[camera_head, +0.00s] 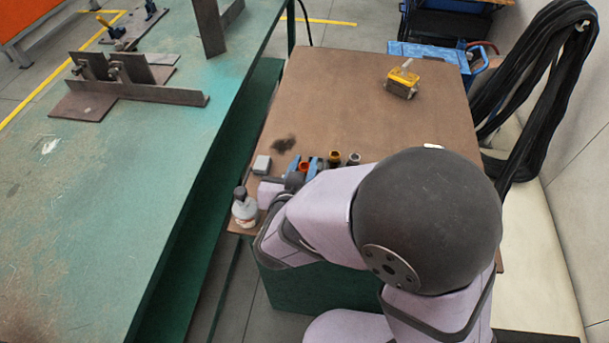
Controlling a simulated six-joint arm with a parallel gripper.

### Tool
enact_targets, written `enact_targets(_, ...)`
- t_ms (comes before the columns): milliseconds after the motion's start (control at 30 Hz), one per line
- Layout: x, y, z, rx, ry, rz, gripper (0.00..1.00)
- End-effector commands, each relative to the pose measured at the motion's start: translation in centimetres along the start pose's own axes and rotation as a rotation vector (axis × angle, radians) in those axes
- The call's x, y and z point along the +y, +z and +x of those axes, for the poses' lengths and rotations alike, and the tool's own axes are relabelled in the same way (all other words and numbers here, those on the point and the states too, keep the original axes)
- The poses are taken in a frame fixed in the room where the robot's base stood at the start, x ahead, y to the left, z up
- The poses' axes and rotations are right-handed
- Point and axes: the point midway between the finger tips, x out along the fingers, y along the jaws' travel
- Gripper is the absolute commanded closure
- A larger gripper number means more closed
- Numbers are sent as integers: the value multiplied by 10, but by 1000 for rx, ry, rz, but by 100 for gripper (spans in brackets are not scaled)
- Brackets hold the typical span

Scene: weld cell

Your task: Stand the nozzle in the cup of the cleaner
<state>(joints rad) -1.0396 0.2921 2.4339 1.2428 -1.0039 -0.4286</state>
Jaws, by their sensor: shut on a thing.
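My gripper (303,162) is at the near left part of the brown table, with its two blue fingers pointing away from the camera. It is shut on a small orange-red round thing (304,168), which seems to be the nozzle; my arm hides much of it. Just right of the fingers stand a small brass-coloured open-topped piece (335,157) and a darker round one (354,158). I cannot tell whether either is the cup of the cleaner. A yellow block with a pale slanted piece on top (402,84) stands apart at the far right of the table.
A grey block (262,165) and a white bottle with a grey cap (245,209) stand left of my gripper. The brown tabletop (340,95) is clear in the middle. A green bench (110,200) with steel parts lies left. Black hoses (540,75) hang right.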

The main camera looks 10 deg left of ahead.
Motion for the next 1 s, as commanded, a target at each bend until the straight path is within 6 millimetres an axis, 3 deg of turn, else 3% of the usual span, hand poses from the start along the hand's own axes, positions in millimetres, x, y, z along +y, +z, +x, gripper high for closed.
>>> enact_targets(300, 0, 32, 13, -1, 0, -3, 100)
enact_targets(767, 0, 36, 15, 0, 0, -1, 100)
enact_targets(800, 0, 36, 15, 0, 0, -1, 73)
enact_targets(833, 0, 35, 14, 0, 0, -1, 65)
enact_targets(867, 0, 35, 14, 0, 0, -1, 61)
enact_targets(1000, 0, 35, 14, -1, 0, -1, 61)
